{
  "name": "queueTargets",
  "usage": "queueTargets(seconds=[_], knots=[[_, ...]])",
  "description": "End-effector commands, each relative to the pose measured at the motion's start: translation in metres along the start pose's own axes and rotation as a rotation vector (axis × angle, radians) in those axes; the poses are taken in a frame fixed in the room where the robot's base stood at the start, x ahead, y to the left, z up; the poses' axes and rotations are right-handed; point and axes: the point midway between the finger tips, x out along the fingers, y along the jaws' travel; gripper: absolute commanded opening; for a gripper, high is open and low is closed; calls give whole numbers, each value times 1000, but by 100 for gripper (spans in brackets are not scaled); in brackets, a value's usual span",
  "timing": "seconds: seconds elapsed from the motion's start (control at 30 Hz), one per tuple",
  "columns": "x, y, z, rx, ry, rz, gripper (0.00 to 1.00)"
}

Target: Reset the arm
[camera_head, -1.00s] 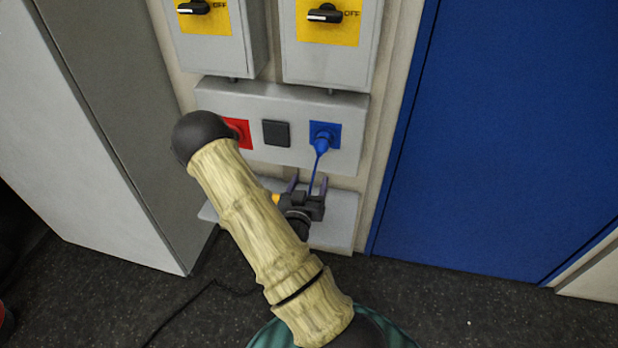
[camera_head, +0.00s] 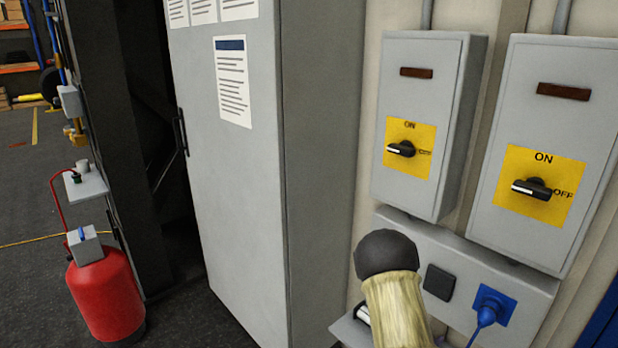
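My arm (camera_head: 395,300) shows at the bottom right, a tan, wood-like link with a dark rounded joint at its top. It stands in front of the grey socket panel and hides part of it. My gripper is not in view; it lies below the frame or behind the arm. A blue plug (camera_head: 488,312) sits in the blue socket at the right of the panel, with its cable hanging down. A black square cover (camera_head: 439,282) is left of it.
Two grey switch boxes (camera_head: 424,65) (camera_head: 556,85) with yellow plates and black knobs hang above the panel. A tall grey cabinet (camera_head: 232,170) stands left of them. A red cylinder (camera_head: 106,296) stands on the dark floor at far left.

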Motion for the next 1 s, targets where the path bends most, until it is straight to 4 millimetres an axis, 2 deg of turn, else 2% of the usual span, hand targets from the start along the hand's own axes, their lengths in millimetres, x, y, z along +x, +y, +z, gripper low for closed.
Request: queueTargets(seconds=[0.03, 0.27, 0.47, 0.6, 0.77, 1.0], knots=[[-4, -7, -10, 28, -60, -16, 66], [-33, -44, -22, 64, -357, -136, 66], [-77, -72, -43, 20, -580, -282, 66], [-116, -84, -63, -53, -712, -395, 66], [-163, -85, -89, -176, -835, -517, 66], [-230, -61, -130, -424, -967, -656, 66]])
